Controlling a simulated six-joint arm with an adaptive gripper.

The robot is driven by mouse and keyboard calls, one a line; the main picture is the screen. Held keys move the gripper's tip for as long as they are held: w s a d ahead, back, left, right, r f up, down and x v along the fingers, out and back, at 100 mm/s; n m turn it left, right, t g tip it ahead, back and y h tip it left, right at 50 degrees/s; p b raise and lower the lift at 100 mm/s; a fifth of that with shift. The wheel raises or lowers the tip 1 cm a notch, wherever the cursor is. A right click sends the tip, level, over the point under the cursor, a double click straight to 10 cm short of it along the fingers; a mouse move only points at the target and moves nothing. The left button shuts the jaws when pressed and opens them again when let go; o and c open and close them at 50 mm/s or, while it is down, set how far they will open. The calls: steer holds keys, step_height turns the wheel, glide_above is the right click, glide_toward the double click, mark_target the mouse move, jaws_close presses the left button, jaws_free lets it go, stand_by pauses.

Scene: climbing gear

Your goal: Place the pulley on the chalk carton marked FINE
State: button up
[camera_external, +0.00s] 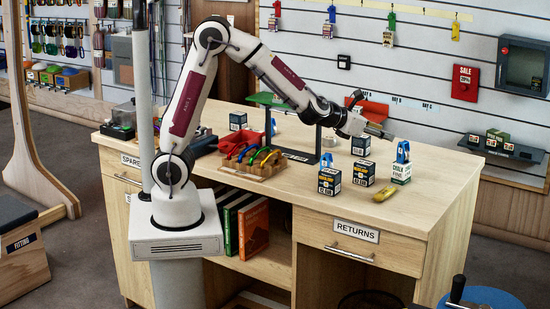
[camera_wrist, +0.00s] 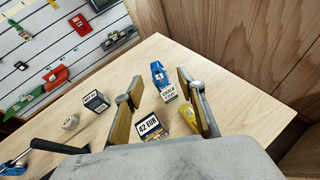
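The chalk carton (camera_external: 401,174), white and green with the word FINE, stands near the right end of the counter. A blue piece with a dark mark, which looks like the pulley (camera_external: 403,152), sits upright on top of it. In the wrist view the pulley (camera_wrist: 158,74) and carton (camera_wrist: 168,93) show between and beyond my fingers. My gripper (camera_external: 388,134) is open and empty, above the counter and apart from the pulley, up and to its left. In the wrist view both fingers of my gripper (camera_wrist: 153,90) are spread wide.
Dark blue price boxes (camera_external: 329,181) and (camera_external: 364,173) stand left of the carton. A yellow object (camera_external: 384,195) lies in front of it. A wooden rack (camera_external: 258,165) with coloured gear stands further left. The counter's right end is clear.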

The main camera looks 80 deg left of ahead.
steer(key=s+d+r+m+g+h, duration=0.1)
steer(key=s+d+r+m+h, duration=0.2)
steer(key=s+m, duration=0.6)
steer(key=s+d+r+m+g+h, duration=0.1)
steer(key=s+d+r+m+h, duration=0.4)
steer(key=m, duration=0.7)
steer(key=s+a+f+m+g+y, duration=0.1)
steer(key=s+a+f+m, duration=0.2)
steer(key=s+m, duration=0.2)
steer(key=s+a+f+m+g+y, duration=0.1)
steer(key=s+m, duration=0.5)
steer(key=s, duration=0.6)
steer(key=s+a+f+m+g+y, duration=0.1)
steer(key=s+a+f+m+g, duration=0.2)
steer(key=s+m, duration=0.3)
steer(key=s+a+f, duration=0.1)
steer(key=s, duration=0.1)
steer(key=shift+s+a+f+y, duration=0.3)
